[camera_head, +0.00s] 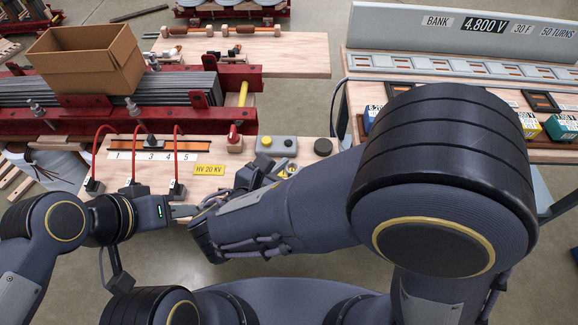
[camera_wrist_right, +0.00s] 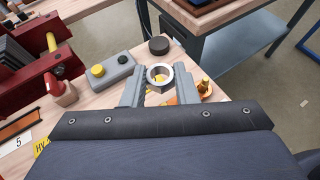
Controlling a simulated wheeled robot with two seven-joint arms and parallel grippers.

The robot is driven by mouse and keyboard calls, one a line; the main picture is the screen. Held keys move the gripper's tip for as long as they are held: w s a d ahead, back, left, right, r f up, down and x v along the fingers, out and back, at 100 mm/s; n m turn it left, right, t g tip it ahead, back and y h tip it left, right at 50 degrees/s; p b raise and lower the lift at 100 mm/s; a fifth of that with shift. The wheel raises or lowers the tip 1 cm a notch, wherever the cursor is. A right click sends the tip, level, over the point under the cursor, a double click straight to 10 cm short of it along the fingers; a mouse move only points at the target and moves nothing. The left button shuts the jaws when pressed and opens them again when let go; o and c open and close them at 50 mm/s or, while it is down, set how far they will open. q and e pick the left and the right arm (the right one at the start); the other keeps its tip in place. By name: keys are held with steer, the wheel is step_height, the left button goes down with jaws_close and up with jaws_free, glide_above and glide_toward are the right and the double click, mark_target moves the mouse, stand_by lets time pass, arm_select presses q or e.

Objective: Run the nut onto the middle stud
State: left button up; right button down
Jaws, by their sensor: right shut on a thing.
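A grey metal nut (camera_wrist_right: 159,77) is between the fingertips of my right gripper (camera_wrist_right: 158,82), with its hole facing the wrist camera. In the head view my right gripper (camera_head: 262,172) is over the right part of the bench board, mostly hidden by my own wrist. Brass parts (camera_wrist_right: 205,88) lie in a small dish just right of the fingers. My left gripper (camera_head: 187,211) is at the board's front edge, seen edge-on, and its opening does not show. A numbered terminal strip (camera_head: 152,145) has a black knob near its middle. I cannot make out the middle stud.
Red cables (camera_head: 178,150) run to black clamps near the board's front. A red-framed core (camera_head: 235,122) with a cardboard box (camera_head: 88,62) is behind.

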steer(key=shift+f+b, duration=2.15)
steer(key=shift+f, duration=0.75)
steer(key=shift+p, duration=0.35)
steer(key=shift+f+b, duration=1.6)
steer(key=shift+f, duration=0.55)
steer(key=c, duration=1.1)
jaws_free()
steer(key=shift+r, duration=0.1)
steer(key=shift+o, duration=0.2)
